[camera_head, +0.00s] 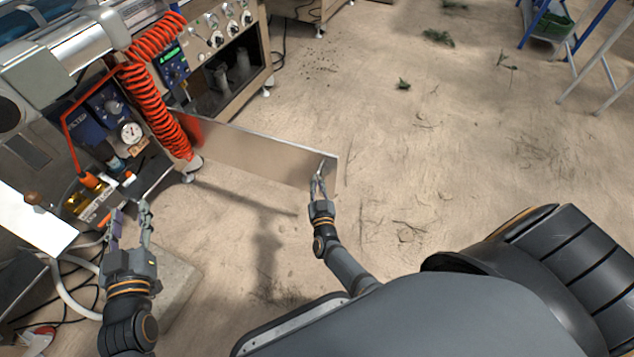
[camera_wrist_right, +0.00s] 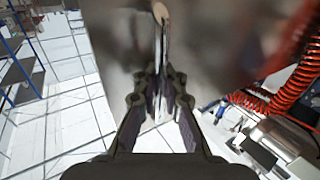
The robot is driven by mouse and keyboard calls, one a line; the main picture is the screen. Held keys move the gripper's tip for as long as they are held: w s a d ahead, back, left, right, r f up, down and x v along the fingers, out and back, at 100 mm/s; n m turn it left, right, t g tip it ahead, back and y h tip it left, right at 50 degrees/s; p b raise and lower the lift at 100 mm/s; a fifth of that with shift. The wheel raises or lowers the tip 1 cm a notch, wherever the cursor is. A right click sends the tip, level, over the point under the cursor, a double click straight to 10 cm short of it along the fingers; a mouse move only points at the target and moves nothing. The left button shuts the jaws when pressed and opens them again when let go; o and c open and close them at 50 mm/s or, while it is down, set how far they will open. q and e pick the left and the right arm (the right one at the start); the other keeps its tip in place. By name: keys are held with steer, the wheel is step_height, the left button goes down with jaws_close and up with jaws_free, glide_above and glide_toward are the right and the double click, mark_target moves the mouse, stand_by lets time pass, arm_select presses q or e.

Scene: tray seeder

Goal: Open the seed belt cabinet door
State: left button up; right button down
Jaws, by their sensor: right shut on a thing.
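The seed belt cabinet door (camera_head: 250,152) is a thin metal panel standing out from the machine at left, swung wide over the floor. My right gripper (camera_head: 319,182) is at its far free end, shut on a slim part there. In the right wrist view the fingers (camera_wrist_right: 160,95) close on a narrow upright strip against the grey door (camera_wrist_right: 225,40); whether it is a handle or the door's edge is hard to tell. My left gripper (camera_head: 130,217) is open and empty, low in front of the machine's left side.
A coiled red hose (camera_head: 155,100) hangs by the door's hinge side. A filter unit with a gauge (camera_head: 131,133) and a control panel (camera_head: 228,22) sit on the machine. Cables lie at lower left. A blue-legged stand (camera_head: 545,25) is far right.

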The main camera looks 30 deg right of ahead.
steer(key=shift+s+d+f, duration=0.15)
steer(key=shift+s+d, duration=0.1)
steer(key=c, duration=1.8)
jaws_free()
steer(key=shift+o, duration=0.5)
steer(key=shift+a, duration=0.1)
steer(key=v, duration=0.7)
steer(key=shift+s, duration=0.2)
